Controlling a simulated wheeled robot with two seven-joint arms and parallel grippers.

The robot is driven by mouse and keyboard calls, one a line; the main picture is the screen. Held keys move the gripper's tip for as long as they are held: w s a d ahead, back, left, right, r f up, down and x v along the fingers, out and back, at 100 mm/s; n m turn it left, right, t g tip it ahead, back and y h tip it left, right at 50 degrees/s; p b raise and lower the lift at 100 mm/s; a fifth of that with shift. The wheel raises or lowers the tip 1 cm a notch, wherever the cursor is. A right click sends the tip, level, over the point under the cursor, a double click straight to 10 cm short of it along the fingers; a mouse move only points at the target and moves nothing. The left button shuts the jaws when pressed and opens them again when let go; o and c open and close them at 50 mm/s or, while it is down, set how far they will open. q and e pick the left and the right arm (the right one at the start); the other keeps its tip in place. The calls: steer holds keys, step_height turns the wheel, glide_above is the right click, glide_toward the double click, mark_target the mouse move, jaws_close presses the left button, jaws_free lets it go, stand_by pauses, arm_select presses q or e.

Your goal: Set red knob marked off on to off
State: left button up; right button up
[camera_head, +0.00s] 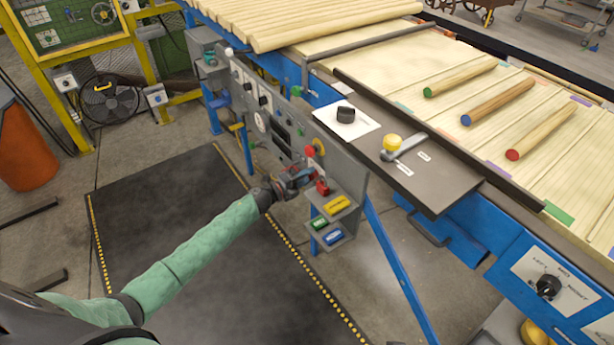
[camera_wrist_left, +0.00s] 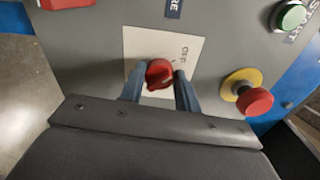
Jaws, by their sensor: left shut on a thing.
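The red knob (camera_wrist_left: 159,74) sits on a white plate (camera_wrist_left: 140,45) on a grey panel in the left wrist view. "OFF" is printed sideways on the plate, to the upper right of the knob; any other marking is hidden. My left gripper (camera_wrist_left: 159,90) has one finger on each side of the knob and is shut on it. The knob's ridge seems to slant, but its exact setting is hard to tell. In the head view my left gripper (camera_head: 301,178) is against the lower part of the grey control panel (camera_head: 345,175) and hides the knob. My right gripper is out of view.
A red mushroom button on a yellow ring (camera_wrist_left: 254,100) is close right of my fingers, with a green button (camera_wrist_left: 288,16) above it. A shelf with a yellow block (camera_head: 337,205) juts out below the panel. A blue leg (camera_head: 390,260) stands beside it.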

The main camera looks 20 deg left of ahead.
arm_select(q)
steer(key=shift+a, duration=0.1)
steer(key=o, duration=1)
steer(key=shift+b+v, duration=0.75)
steer(key=shift+v, duration=3.15)
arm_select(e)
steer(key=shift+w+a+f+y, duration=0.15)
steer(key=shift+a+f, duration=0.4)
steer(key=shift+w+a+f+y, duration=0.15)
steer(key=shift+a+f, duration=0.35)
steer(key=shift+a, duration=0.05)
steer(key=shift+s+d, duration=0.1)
